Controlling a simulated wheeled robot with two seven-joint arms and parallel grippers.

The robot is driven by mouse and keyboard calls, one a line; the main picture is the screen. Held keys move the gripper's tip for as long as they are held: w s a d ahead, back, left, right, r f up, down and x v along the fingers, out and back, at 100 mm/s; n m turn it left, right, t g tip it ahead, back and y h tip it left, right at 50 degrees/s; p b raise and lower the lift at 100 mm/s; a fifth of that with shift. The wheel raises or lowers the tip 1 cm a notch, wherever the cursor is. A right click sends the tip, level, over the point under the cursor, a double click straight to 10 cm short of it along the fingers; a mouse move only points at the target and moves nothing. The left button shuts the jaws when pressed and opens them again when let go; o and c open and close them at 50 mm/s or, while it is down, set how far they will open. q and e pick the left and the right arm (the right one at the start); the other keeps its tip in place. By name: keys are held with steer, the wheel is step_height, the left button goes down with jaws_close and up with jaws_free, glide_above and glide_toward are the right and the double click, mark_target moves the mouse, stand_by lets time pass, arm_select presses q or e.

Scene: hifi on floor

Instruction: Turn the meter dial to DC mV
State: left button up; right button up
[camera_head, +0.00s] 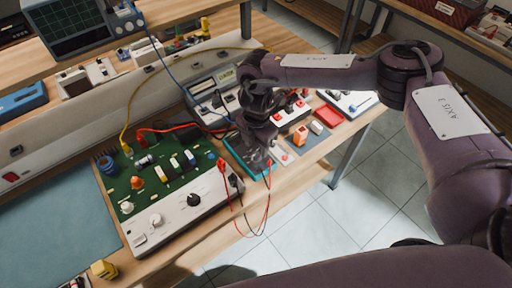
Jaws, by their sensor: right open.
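A teal-edged device that looks like the handheld meter (233,151) lies on the wooden bench, right of the green circuit board. My right gripper (256,158) is over it, pointing down, and covers much of its face. The dial is hidden behind the gripper, so its setting cannot be read. The right gripper is open; whether its fingers touch the dial cannot be told. My left gripper is out of view.
A green circuit board unit (155,177) with knobs stands left of the meter. Red and black leads (267,205) hang over the bench's front edge.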

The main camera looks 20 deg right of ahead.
mark_target(256, 154)
step_height(256, 154, down, 2)
steer(key=shift+f, duration=0.25)
steer(key=shift+w+f, duration=0.1)
steer(key=shift+f, duration=0.4)
steer(key=c, duration=1)
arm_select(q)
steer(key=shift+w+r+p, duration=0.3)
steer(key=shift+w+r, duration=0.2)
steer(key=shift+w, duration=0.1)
